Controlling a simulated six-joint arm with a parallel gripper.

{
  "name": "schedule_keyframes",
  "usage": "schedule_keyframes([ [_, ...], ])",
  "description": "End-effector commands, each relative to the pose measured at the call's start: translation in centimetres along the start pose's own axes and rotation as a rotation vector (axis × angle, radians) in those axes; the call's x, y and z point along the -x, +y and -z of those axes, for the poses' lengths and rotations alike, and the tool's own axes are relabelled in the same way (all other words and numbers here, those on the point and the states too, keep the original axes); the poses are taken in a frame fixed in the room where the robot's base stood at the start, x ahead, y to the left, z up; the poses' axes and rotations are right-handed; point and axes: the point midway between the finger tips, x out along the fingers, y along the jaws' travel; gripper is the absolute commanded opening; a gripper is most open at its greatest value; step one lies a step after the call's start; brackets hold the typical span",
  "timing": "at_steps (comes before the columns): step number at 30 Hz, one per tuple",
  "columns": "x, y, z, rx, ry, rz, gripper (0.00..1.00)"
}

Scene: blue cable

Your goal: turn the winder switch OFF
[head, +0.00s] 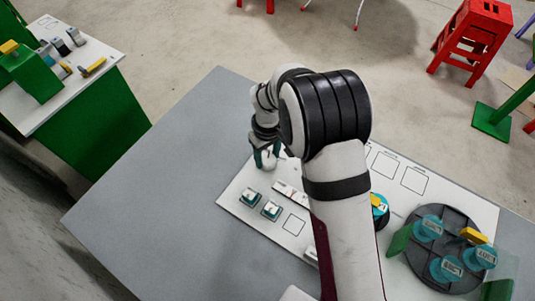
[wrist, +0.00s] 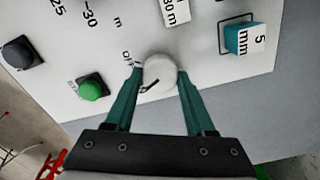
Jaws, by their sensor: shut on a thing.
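The winder switch is a round white knob (wrist: 158,70) on the white panel. In the wrist view my gripper (wrist: 157,78) has its two teal fingers on either side of the knob, shut on it. A dark pointer mark shows at the knob's lower left. A small "off" label (wrist: 128,57) is printed just left of the knob. In the head view my gripper (head: 265,158) is down at the panel's upper left, with the pale knob between its fingers and partly hidden.
A green button (wrist: 91,89) and a dark button (wrist: 20,52) sit left of the knob. A teal "5 mm" block (wrist: 243,39) stands to the right. On the white board (head: 232,194) are two teal blocks; a dark turntable (head: 412,258) holds several teal spools. The grey table (head: 160,190) is clear at left.

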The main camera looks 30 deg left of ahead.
Motion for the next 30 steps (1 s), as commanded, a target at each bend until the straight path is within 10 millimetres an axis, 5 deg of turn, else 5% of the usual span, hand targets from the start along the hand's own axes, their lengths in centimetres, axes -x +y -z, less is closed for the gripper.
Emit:
schedule_keyframes([
  [30,0.07,0.15,-0.09,-0.842,-0.001,0.000,0.00],
])
